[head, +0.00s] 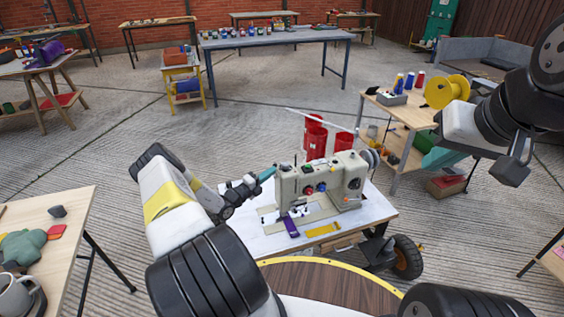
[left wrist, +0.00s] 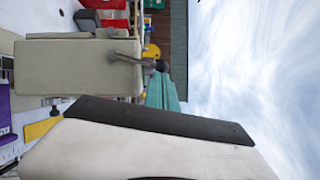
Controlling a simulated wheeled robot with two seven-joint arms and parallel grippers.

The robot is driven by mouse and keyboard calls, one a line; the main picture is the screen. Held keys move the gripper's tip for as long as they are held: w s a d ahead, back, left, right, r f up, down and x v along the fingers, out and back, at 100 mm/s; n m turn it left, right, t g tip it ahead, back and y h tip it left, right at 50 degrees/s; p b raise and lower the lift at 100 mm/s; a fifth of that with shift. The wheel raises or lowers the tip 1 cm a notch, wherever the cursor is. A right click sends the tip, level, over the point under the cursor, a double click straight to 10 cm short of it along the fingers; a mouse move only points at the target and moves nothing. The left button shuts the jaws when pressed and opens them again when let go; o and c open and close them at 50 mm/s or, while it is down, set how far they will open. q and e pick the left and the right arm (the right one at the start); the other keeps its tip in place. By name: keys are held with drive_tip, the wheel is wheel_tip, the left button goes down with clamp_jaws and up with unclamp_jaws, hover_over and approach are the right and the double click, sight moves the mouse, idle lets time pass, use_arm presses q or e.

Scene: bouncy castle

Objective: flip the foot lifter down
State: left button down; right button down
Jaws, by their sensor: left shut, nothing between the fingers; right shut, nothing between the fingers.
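A beige sewing machine (head: 350,185) stands on a white-topped table (head: 375,210) in the head view. Its side fills the left of the left wrist view (left wrist: 75,70), which is turned sideways. There a metal lever with a dark knob (left wrist: 162,66) is on the machine, pointing toward the sky side; I cannot tell surely if it is the foot lifter. My left gripper (head: 267,173) is shut and empty, its teal fingertips just left of the machine's head. In the wrist view the teal fingers (left wrist: 164,96) appear close to the knob; contact is unclear.
A purple item (head: 291,227) and a yellow strip (head: 323,229) lie before the machine. Red containers (head: 314,137) stand behind it. A wooden side table (head: 405,112) with a yellow spool (head: 446,90) is at right.

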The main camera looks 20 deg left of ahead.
use_arm(q)
drive_tip(key=w+a+n+g+y, duration=0.1)
drive_tip(key=w+a+n+g, duration=0.2)
drive_tip(key=w+a+n, duration=0.2)
drive_tip(key=shift+w+a+f+n, duration=0.25)
drive_tip(key=shift+w+n, duration=0.45)
drive_tip(key=shift+w, duration=1.05)
drive_tip(key=shift+a, duration=0.15)
drive_tip(key=shift+r, duration=0.1)
drive_tip(key=s+a+r, duration=0.6)
drive_tip(key=s+r, duration=0.1)
drive_tip(key=s, duration=0.2)
